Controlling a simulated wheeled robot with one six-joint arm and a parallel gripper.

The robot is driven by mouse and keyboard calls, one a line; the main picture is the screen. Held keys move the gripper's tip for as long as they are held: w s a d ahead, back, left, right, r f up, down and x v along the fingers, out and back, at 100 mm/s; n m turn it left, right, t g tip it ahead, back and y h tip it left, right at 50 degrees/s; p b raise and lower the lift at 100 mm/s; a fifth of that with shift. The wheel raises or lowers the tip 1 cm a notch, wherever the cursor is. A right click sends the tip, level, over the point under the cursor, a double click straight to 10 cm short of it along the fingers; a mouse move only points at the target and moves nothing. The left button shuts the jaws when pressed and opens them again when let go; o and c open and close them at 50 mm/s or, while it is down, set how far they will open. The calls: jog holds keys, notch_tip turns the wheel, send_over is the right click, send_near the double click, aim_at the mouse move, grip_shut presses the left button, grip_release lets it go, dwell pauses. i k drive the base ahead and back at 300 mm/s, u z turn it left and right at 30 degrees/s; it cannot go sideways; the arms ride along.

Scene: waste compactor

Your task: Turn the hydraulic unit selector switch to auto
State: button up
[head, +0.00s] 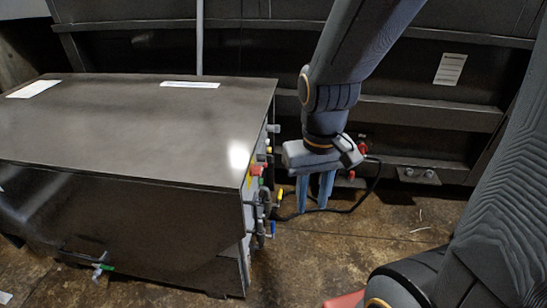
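The hydraulic unit looks to be the large dark metal cabinet (130,125) at the left. Its right side carries a row of controls, seen almost edge-on. Among them are a grey knob (273,128), a red part (257,170) and a yellow-handled valve (280,196). I cannot tell which control is the selector switch or how it is set. My gripper (313,208) points down to the right of this side, apart from the controls. Its two blue fingers have a gap between them with nothing visible in it.
A dark ribbed metal wall (430,120) stands behind, with a white label (450,69). A black cable (365,195) hangs behind my gripper near the floor. A green-handled valve (103,267) sticks out low at the cabinet's front. Brown floor (345,255) lies open right of the cabinet.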

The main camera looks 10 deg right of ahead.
aim_at(268, 158)
jog(key=z, duration=0.05)
jog(key=k, duration=0.45)
jog(key=u, duration=0.75)
jog(key=i, duration=0.5)
jog(key=z, duration=0.85)
jog(key=i, duration=0.5)
